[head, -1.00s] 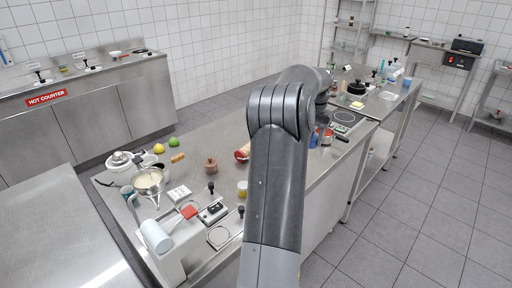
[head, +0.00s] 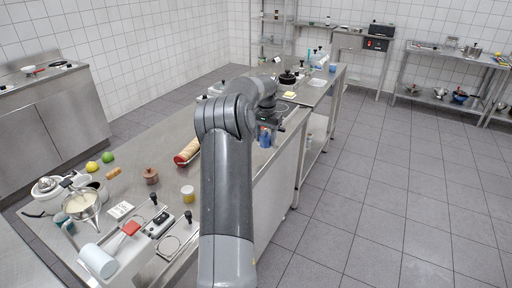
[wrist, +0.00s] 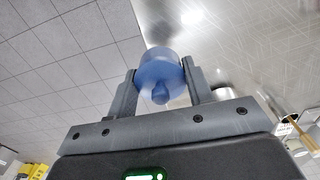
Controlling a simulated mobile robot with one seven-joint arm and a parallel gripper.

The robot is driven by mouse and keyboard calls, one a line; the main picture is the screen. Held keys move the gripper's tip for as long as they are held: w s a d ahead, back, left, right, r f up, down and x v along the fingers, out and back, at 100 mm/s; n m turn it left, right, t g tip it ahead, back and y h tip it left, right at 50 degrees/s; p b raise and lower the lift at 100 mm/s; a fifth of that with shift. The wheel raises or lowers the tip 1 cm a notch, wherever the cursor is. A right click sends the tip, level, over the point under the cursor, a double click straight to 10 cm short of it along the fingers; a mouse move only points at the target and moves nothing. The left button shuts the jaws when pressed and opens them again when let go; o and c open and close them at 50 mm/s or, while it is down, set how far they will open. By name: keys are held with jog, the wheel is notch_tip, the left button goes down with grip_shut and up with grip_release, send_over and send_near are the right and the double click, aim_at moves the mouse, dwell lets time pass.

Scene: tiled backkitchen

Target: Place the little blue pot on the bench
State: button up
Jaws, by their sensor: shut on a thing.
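The little blue pot (head: 265,138) has a lid with a round knob in the wrist view (wrist: 160,72). My gripper (wrist: 160,78) is shut on it, one finger on each side. In the head view my gripper (head: 267,124) is partly hidden by my own arm, and the pot hangs below it near the front edge of the long steel bench (head: 145,150). I cannot tell whether the pot is over the benchtop or just off its edge.
A black pot (head: 288,78) stands farther back. The tiled floor (head: 390,190) at the right is clear.

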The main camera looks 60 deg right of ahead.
jog(key=w, duration=0.1)
jog(key=w+f, duration=0.1)
jog(key=shift+w+f, duration=0.25)
jog(key=shift+w, duration=0.1)
jog(key=shift+f, duration=1.95)
jog(key=shift+f, duration=0.1)
jog(key=o, duration=1.4)
jog(key=shift+c, duration=0.2)
notch_tip(320, 180, up, 12)
jog(key=shift+f, duration=0.1)
jog(key=shift+r, duration=0.2)
